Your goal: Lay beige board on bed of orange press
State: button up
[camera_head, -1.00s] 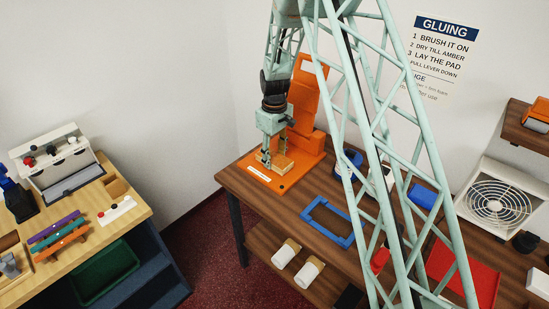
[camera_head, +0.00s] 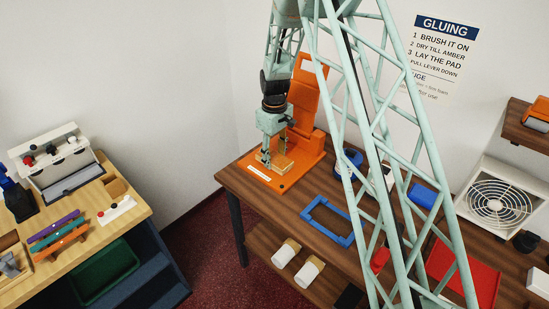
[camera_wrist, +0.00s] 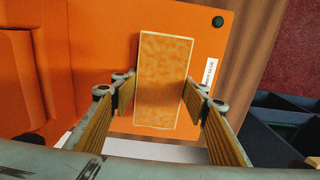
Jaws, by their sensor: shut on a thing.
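The beige board (camera_head: 284,166) is a small rectangular block over the flat bed (camera_head: 284,186) of the orange press (camera_head: 304,98). In the wrist view the board (camera_wrist: 163,75) has an amber, speckled top face with pale edges. My gripper (camera_head: 275,158) points down with its fingers on both long sides of the board, shut on it. The fingers also show in the wrist view (camera_wrist: 160,92). The orange bed (camera_wrist: 208,35) spreads around the board there. I cannot tell whether the board's underside touches the bed.
A blue frame (camera_head: 330,220) lies on the brown bench in front of the press. Blue containers (camera_head: 422,196) and a red tray (camera_head: 470,275) are farther right. The press's upright part stands close behind my gripper. White rolls (camera_head: 286,253) lie on the lower shelf.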

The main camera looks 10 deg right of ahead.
jog(key=shift+s+f+b, duration=0.2)
jog(key=shift+f+b, duration=0.1)
jog(key=shift+f, duration=0.25)
dwell(0.7)
jog(key=o, duration=1)
jog(key=shift+w+f, duration=0.1)
jog(key=shift+r, duration=0.25)
jog(key=shift+w+r, duration=0.1)
jog(key=shift+r, duration=0.3)
notch_tip(320, 180, up, 11)
jog(key=shift+f, duration=0.1)
